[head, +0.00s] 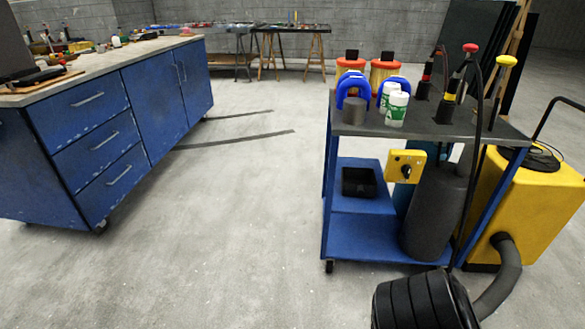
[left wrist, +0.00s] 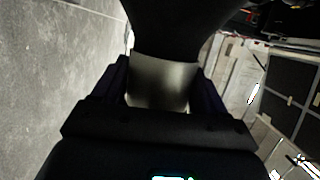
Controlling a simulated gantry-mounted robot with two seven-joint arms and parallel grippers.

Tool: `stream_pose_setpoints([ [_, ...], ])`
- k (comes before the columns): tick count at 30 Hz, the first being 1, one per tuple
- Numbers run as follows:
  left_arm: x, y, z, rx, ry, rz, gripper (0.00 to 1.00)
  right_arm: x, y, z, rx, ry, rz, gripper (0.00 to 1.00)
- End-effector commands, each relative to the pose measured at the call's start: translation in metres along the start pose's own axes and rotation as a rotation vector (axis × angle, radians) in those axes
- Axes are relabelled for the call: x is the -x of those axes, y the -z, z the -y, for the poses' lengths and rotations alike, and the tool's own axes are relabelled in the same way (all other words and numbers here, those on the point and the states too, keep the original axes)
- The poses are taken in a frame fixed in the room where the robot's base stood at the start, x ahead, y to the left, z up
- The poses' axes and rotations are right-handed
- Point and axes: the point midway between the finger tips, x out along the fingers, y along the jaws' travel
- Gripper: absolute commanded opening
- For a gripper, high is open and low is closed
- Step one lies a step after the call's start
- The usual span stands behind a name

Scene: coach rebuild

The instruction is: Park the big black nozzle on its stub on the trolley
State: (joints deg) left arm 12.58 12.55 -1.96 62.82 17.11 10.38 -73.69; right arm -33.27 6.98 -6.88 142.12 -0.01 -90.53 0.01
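The trolley (head: 340,222) stands at the right of the head view, with a blue frame and dark top. A short grey upright cylinder (head: 354,110), which looks like the stub, stands near its front left corner with nothing on it. In the left wrist view, a black flared piece, apparently the big nozzle (left wrist: 180,25), fills the top. A pale neck (left wrist: 160,82) below it sits between the fingers of my left gripper (left wrist: 160,90), which appears shut on it. The nozzle's far end is cut off. Neither gripper shows in the head view.
Blue arched pieces (head: 352,84), white-green cans (head: 396,108) and upright tools (head: 447,103) crowd the trolley top. A yellow machine (head: 532,205) has a thick hose (head: 500,280) leading to a black ribbed part (head: 415,302). Floor between trolley and blue workbench (head: 85,125) is clear.

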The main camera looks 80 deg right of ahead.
Motion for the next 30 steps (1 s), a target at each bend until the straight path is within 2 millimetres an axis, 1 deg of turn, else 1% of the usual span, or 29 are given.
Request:
stream_pose_setpoints([
  [1, 0.0, 0.0, 0.0, 0.001, 0.0, 0.0, 0.55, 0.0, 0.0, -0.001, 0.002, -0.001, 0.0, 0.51],
  [6, 0.0, 0.0, 0.0, 0.001, 0.0, 0.0, 0.29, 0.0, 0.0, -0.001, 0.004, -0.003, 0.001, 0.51],
  [7, -0.001, 0.0, 0.004, -0.001, 0.008, 0.0, 0.29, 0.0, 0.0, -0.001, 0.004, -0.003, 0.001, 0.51],
  [14, 0.0, 0.005, 0.004, 0.0, 0.007, -0.001, 0.28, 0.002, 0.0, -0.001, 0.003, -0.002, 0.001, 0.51],
  [30, 0.009, 0.038, 0.003, 0.002, 0.005, -0.003, 0.28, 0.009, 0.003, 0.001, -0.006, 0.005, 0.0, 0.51],
])
